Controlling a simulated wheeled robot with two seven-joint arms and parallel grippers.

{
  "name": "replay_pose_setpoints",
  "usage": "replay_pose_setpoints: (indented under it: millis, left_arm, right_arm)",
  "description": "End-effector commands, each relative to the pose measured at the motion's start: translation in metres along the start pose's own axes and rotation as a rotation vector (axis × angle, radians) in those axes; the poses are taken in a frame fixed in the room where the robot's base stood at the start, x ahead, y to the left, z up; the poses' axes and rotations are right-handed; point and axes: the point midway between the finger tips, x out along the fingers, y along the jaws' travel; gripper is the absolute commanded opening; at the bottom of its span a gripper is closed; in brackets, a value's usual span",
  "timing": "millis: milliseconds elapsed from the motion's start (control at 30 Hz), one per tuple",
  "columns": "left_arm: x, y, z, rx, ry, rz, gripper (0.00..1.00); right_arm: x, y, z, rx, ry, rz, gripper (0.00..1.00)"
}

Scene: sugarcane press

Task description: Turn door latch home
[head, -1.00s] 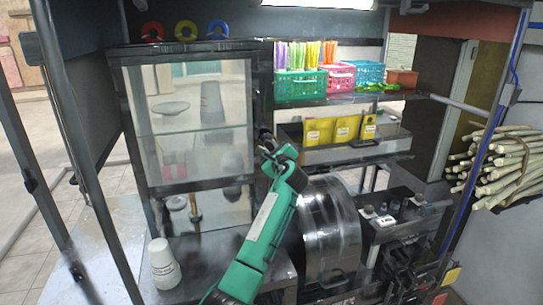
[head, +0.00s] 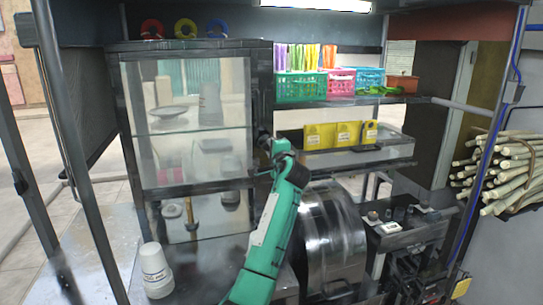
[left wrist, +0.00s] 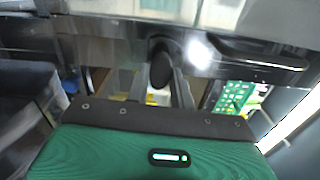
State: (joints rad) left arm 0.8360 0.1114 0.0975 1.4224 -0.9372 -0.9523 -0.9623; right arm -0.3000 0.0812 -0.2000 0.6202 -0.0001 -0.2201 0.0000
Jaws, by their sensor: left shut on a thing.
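The glass-fronted cabinet (head: 113,84) stands at the left with its framed door (head: 183,131) looking closed. The door latch (head: 263,136) is a small dark handle on the frame at the door's right side. In the left wrist view the latch (left wrist: 162,66) is a dark oval knob between the two fingers. My left gripper (head: 268,142) is at the latch, its green arm rising from below. In the left wrist view my left gripper (left wrist: 163,84) is shut on the knob. Its fingertips are partly hidden in the head view. My right gripper is not in view.
A metal drum (head: 332,238) stands close right of my arm. White cups (head: 156,270) stand on the counter. Sugarcane stalks (head: 502,165) are far right.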

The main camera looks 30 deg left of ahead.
Motion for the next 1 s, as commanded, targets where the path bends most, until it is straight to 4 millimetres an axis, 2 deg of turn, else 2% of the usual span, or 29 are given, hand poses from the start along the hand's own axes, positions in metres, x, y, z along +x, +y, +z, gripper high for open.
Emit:
replay_pose_setpoints:
  millis: [200,700,733,833,1000]
  left_arm:
    - [-0.0001,0.0026,-0.0006,-0.059,0.0,0.003,0.01]
    - [-0.0001,0.0017,-0.0004,-0.077,0.0,0.004,0.01]
    - [-0.0001,0.0018,-0.0004,-0.077,0.0,0.004,0.25]
    - [0.0,0.0016,-0.0004,-0.077,0.0,0.003,0.45]
    - [0.0,0.0008,-0.0002,-0.077,0.0,0.002,0.45]
  right_arm:
    - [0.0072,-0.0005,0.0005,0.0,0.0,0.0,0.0]
    - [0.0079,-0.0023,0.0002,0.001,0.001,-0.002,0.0]
    - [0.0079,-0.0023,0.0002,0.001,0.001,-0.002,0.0]
    - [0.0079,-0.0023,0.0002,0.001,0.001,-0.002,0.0]
    - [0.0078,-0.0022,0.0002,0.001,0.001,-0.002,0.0]
